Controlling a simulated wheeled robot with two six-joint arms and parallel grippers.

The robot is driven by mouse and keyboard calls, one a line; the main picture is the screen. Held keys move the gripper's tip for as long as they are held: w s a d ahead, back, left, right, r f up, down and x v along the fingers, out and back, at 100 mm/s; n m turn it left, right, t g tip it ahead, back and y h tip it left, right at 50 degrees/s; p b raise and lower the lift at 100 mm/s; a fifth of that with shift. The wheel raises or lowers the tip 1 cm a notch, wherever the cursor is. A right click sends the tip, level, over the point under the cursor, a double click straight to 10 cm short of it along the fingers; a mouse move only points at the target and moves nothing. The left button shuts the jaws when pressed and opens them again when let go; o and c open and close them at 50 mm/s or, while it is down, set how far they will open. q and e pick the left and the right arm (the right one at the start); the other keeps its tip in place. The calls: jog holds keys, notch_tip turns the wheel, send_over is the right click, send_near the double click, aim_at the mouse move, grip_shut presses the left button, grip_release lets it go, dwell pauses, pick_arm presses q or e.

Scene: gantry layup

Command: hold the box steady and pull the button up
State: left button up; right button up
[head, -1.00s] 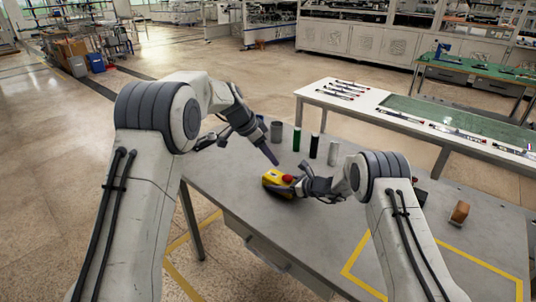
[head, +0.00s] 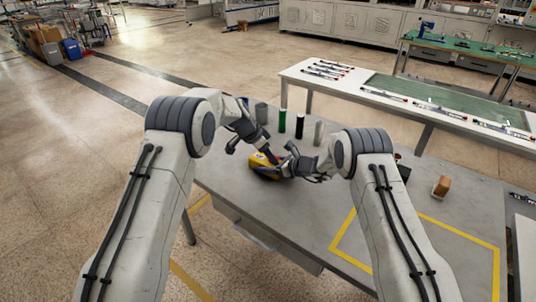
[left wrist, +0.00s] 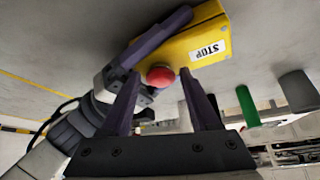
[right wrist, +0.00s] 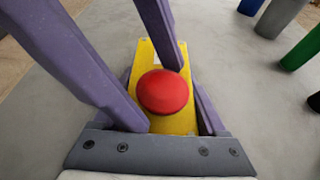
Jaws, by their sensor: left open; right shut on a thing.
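The yellow box (head: 262,166) with a STOP label lies on the grey table. Its domed red button (right wrist: 163,92) is on top, and also shows in the left wrist view (left wrist: 160,76). My right gripper (head: 279,170) is shut on the box, a purple finger along each side. My left gripper (left wrist: 159,84) is open at the button, its fingertips on either side of it. In the right wrist view the left fingers come in from the top left and flank the button. I cannot tell if they touch it. In the head view the arms partly hide the box and button.
A grey cylinder (head: 262,113), a green one (head: 283,122), a black one (head: 299,126) and a light grey one (head: 319,132) stand behind the box. A brown block (head: 441,186) is at the right. The table front (head: 290,225) is clear.

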pick_arm(q)
grip_shut()
jog(key=shift+r, duration=0.25)
dwell(0.3)
jog(key=shift+o, duration=1.6)
grip_release()
jog(key=shift+f, duration=0.1)
jog(key=shift+s, duration=0.1)
